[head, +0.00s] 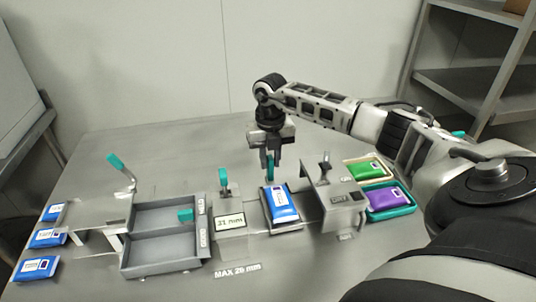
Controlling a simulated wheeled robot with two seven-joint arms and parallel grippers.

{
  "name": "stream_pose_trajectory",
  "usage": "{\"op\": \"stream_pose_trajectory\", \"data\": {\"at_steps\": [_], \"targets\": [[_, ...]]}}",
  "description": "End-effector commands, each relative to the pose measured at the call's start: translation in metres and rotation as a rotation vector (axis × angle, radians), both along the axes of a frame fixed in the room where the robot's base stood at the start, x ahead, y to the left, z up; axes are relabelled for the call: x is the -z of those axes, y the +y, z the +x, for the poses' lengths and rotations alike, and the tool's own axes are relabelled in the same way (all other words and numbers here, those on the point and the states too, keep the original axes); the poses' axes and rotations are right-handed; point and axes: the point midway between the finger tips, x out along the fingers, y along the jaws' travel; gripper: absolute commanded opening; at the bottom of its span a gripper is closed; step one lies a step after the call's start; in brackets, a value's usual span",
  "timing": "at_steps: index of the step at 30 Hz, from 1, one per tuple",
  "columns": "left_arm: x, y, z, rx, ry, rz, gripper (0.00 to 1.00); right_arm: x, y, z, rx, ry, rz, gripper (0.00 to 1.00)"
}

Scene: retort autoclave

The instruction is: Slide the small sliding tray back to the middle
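The small sliding tray seems to be the piece under a blue pouch (281,204), between the gauge box with the "31 mm" display (230,222) and the grey "DRY" housing (337,199). The pouch hides most of it. A teal handle (270,167) stands upright behind the pouch. My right gripper (271,160) points down at this handle, its fingers at or beside it. I cannot tell whether they are closed on it. My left gripper is not in view.
A grey two-compartment tray (163,238) with a teal knob stands left of the gauge box. Several blue pouches (36,268) lie at the far left. Teal levers rise nearby. The table's back left is clear.

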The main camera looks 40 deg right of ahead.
Motion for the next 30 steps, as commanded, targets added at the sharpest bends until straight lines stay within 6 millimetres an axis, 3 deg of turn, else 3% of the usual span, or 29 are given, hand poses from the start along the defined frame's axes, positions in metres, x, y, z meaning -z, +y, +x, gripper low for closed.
{"op": "stream_pose_trajectory", "data": {"at_steps": [10,14,30], "targets": [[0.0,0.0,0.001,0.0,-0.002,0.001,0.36,-0.001,0.0,0.0,0.001,-0.001,-0.001,0.36],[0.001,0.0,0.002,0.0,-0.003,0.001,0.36,-0.011,0.0,0.001,0.002,-0.005,-0.001,0.36],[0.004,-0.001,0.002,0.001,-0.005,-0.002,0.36,-0.13,0.0,0.001,0.001,-0.005,-0.001,0.36]]}}
